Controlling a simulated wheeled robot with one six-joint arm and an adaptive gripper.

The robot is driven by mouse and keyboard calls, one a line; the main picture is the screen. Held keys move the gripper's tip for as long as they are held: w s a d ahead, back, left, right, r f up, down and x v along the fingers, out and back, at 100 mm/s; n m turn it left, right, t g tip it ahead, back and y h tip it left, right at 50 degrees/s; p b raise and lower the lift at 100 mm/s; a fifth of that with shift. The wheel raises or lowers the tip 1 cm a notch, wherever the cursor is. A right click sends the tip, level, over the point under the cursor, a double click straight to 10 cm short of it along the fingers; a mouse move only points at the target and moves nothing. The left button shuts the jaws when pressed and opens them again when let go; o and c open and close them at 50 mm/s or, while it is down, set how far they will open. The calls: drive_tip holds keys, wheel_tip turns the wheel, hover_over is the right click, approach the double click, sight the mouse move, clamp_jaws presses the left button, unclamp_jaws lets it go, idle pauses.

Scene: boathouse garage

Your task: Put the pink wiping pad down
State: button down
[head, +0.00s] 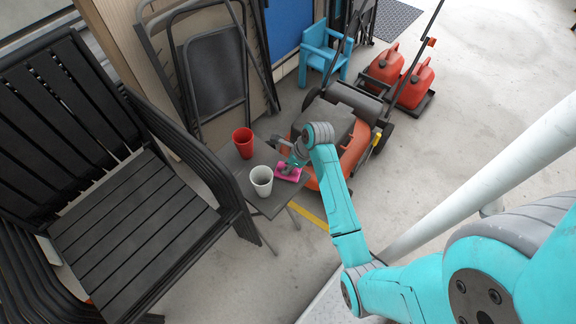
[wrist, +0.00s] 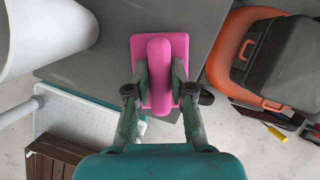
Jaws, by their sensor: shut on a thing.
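The pink wiping pad (wrist: 178,47) has a flat base and a raised rounded grip. My gripper (wrist: 160,85) is shut on that grip, with one finger on each side. In the head view the pad (head: 291,174) is at the right part of the small dark grey table (head: 225,187), near its edge. My gripper (head: 291,160) comes down on it from above. In the wrist view the pad overlaps the table (wrist: 110,62); I cannot tell whether its base touches the top.
A white cup (head: 261,181) stands close to the pad, and a red cup (head: 243,142) stands farther back on the table. An orange lawn mower (head: 355,148) is just right of the table. Stacked dark chairs (head: 130,225) crowd the left side.

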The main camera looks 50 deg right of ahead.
drive_tip(key=shift+f, duration=0.2)
drive_tip(key=c, duration=0.9)
unclamp_jaws()
drive_tip(key=shift+c, duration=0.2)
drive_tip(key=c, duration=0.4)
drive_tip(key=shift+r, duration=0.1)
drive_tip(key=shift+s+d+r, duration=0.15)
drive_tip(key=shift+s+r, duration=0.1)
drive_tip(key=shift+r, duration=0.35)
drive_tip(key=shift+r, duration=0.15)
